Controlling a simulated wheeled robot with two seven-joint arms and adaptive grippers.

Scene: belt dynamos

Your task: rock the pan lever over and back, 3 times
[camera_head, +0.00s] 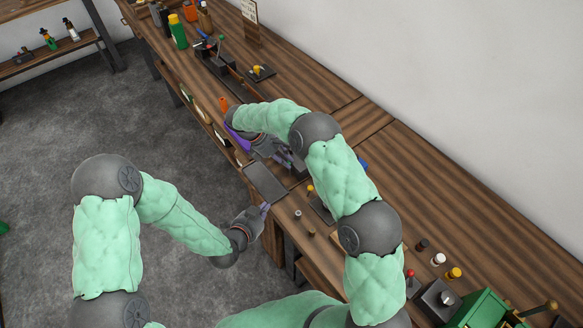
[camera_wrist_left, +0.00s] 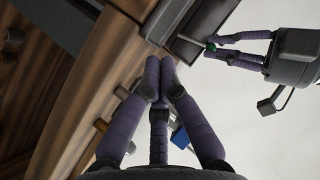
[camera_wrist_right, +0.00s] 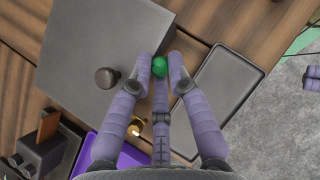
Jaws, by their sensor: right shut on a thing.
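The green round knob (camera_wrist_right: 159,66), seemingly the pan lever's grip, sits between the fingertips of my right gripper (camera_wrist_right: 159,72). My right gripper is shut on it; it also shows in the left wrist view (camera_wrist_left: 211,46). The knob lies between a grey box (camera_wrist_right: 85,45) and a dark shallow rectangular pan (camera_wrist_right: 232,85). The pan also shows in the head view (camera_head: 265,181). My left gripper (camera_head: 266,208) is empty near the bench's front edge, just below the pan; its fingertips meet in the left wrist view (camera_wrist_left: 160,68).
A purple tray (camera_wrist_right: 125,157) and a small brass part (camera_wrist_right: 137,126) are close to my right fingers. Small pegs (camera_head: 298,214) stand on the bench to the right of the pan. Bottles (camera_head: 178,31) and fixtures stand farther back.

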